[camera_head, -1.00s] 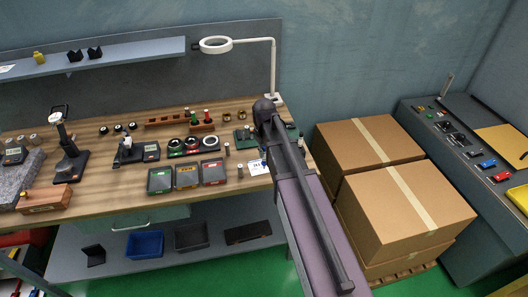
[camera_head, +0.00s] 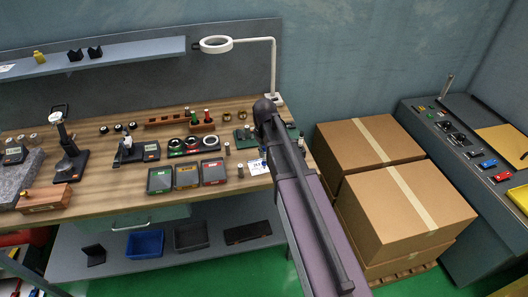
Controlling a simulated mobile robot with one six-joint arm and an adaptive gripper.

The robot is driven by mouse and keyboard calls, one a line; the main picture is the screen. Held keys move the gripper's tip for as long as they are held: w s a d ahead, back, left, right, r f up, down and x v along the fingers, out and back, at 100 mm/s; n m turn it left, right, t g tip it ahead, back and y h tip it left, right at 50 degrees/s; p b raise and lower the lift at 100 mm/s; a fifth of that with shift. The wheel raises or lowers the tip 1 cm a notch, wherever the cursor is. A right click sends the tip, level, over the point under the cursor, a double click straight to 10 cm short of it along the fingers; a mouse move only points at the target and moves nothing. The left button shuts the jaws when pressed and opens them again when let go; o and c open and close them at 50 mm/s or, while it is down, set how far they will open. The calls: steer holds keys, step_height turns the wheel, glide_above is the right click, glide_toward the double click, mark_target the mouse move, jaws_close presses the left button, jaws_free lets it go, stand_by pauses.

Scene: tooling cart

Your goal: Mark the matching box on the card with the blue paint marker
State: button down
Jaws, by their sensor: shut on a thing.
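A small white card (camera_head: 255,168) with dark and blue print lies on the bench near its front right edge, just left of my dark arm. Its print is too small to read, and I cannot tell which boxes it has or whether any is marked. My arm crosses the view from the bottom right up to the bench and hides what is behind it. My gripper is not visible. A small blue spot shows at the arm's left edge by the card; I cannot tell whether it is the blue paint marker.
Three bins with green, yellow (camera_head: 187,176) and red labels stand left of the card. Small posts stand close to it. A block with red and green markers (camera_head: 201,122) is farther back. A ring lamp (camera_head: 215,45) overhangs the bench. Cardboard boxes (camera_head: 405,210) stand at right.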

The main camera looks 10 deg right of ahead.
steer(key=shift+f+b, duration=0.45)
stand_by(1.9)
steer(key=shift+r, duration=0.1)
steer(key=shift+r+p, duration=3.4)
steer(key=shift+p, duration=0.1)
